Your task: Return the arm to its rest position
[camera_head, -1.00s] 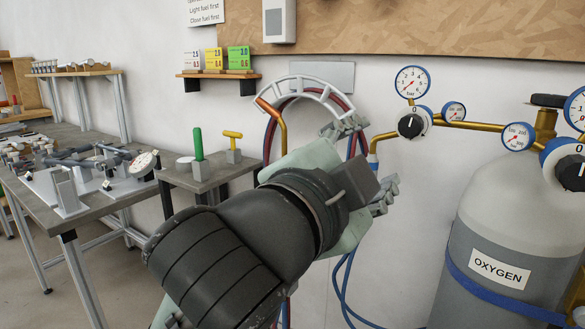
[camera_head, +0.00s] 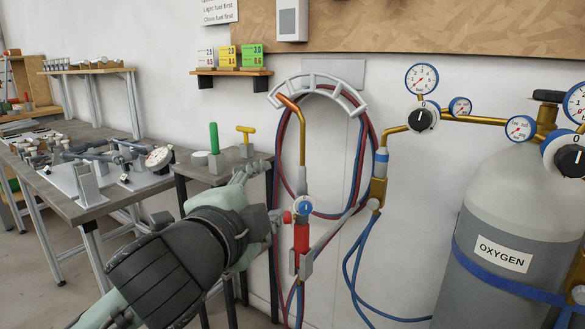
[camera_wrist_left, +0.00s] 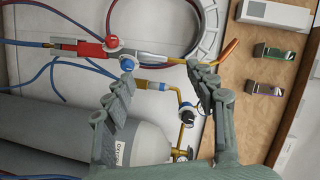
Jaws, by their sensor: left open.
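My left arm comes in from the lower left of the head view. Its gripper (camera_head: 272,194) is open and empty, in front of the small side table and left of the hanging torch (camera_head: 302,240). In the left wrist view the open fingers (camera_wrist_left: 162,74) have nothing between them that they grip; the torch (camera_wrist_left: 88,48) shows beyond them, apart from the jaws. The torch has a red body and a brass neck and hangs at the wall bracket. My right gripper is not in view.
The oxygen cylinder (camera_head: 480,226) with gauges stands at the right. A curved hose hanger (camera_head: 322,86) holds red and blue hoses. The side table (camera_head: 190,172) carries a green-handled tool (camera_head: 213,138) and a yellow-handled one (camera_head: 245,132). A workbench with a jig (camera_head: 92,185) is at left.

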